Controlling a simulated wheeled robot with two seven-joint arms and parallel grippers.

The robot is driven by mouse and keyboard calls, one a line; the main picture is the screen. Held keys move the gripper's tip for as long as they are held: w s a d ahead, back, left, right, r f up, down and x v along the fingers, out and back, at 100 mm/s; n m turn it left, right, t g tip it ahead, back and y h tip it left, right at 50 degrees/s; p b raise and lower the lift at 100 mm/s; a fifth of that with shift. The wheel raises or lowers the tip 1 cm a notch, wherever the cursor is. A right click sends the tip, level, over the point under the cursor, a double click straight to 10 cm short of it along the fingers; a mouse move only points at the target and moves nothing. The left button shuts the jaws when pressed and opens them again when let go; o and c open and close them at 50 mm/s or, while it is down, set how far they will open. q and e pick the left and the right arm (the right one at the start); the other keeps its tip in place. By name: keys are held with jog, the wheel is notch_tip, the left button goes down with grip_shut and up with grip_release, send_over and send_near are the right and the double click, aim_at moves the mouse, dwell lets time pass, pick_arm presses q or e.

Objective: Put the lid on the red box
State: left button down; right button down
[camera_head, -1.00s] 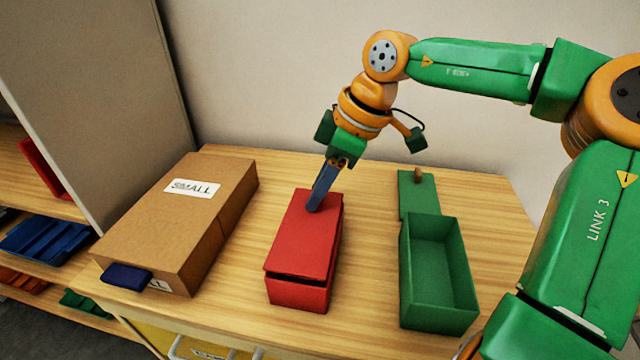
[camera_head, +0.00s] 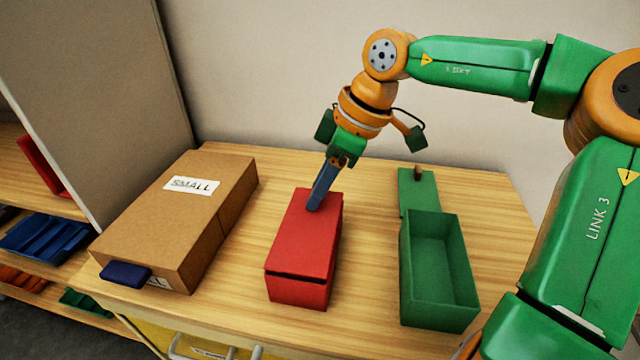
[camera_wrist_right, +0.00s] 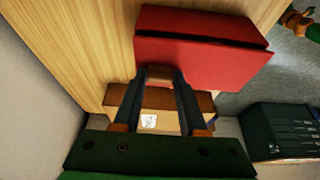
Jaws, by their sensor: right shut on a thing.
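The red box (camera_head: 297,294) stands on the wooden table, between a cardboard box and a green box. Its red lid (camera_head: 306,232) lies over the top of the box, with a thin dark gap showing along the near edge. My right gripper (camera_head: 314,207) is at the far part of the lid, shut on its handle. In the right wrist view the fingers (camera_wrist_right: 159,76) close on a small brown handle at the edge of the red lid (camera_wrist_right: 200,25). The fingers hide most of the handle.
A cardboard box (camera_head: 222,170) labelled SMALL stands at the left, with a dark blue piece (camera_head: 126,274) at its near end. An open, empty green box (camera_head: 440,314) stands at the right, with a green lid (camera_head: 418,195) behind it. Shelves hold coloured trays at far left.

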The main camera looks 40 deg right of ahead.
jog(key=shift+f+b, duration=0.3)
jog(key=shift+f, duration=0.15)
dwell(0.4)
grip_release()
dwell(0.3)
jog(key=shift+r, duration=0.1)
notch_tip(320, 180, up, 7)
jog(key=p, duration=0.6)
jog(key=shift+p, duration=0.3)
